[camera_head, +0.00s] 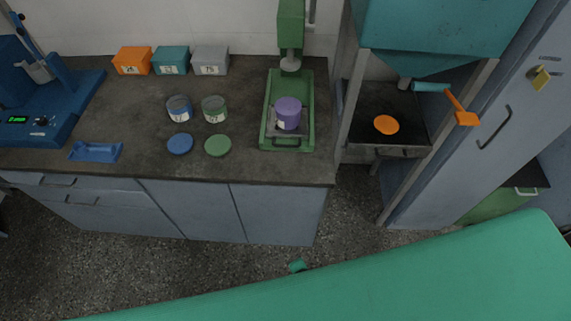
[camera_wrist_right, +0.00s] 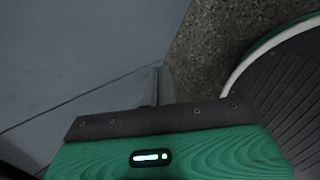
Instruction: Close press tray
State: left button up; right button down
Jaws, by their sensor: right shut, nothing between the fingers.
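The green press (camera_head: 291,25) stands at the right end of the counter, its ram above a green base frame. Its grey tray (camera_head: 289,136) sits toward the front of the base. A purple cup (camera_head: 288,112) stands on the tray, forward of the ram. My right gripper (camera_wrist_right: 156,75) shows in the right wrist view, shut and empty, low in front of grey cabinet fronts and away from the press. In the head view its fingers cannot be made out. My left gripper is not in view.
Two tins (camera_head: 179,108) and two round lids (camera_head: 218,146) lie left of the press. Orange, teal and grey boxes (camera_head: 171,60) line the wall. A blue machine (camera_head: 40,120) stands far left. A hopper frame and grey locker (camera_head: 480,130) stand right. The floor (camera_head: 200,270) before the cabinets is clear.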

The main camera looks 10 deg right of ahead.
jog(key=w+a+r+n+t+b, duration=0.3)
jog(key=w+r+n, duration=0.2)
jog(key=w+r, duration=0.3)
jog(key=n+t+h+b, duration=0.3)
jog(key=n+t+h, duration=0.1)
jog(key=n+t, duration=0.2)
send_near(286, 148)
jog(key=p+x, duration=0.1)
jog(key=x, duration=0.4)
jog(key=shift+w+f+p, duration=0.1)
jog(key=shift+w+p, duration=0.1)
jog(key=shift+p, duration=0.1)
jog(key=shift+w+d, duration=0.2)
jog(key=shift+w, duration=0.35)
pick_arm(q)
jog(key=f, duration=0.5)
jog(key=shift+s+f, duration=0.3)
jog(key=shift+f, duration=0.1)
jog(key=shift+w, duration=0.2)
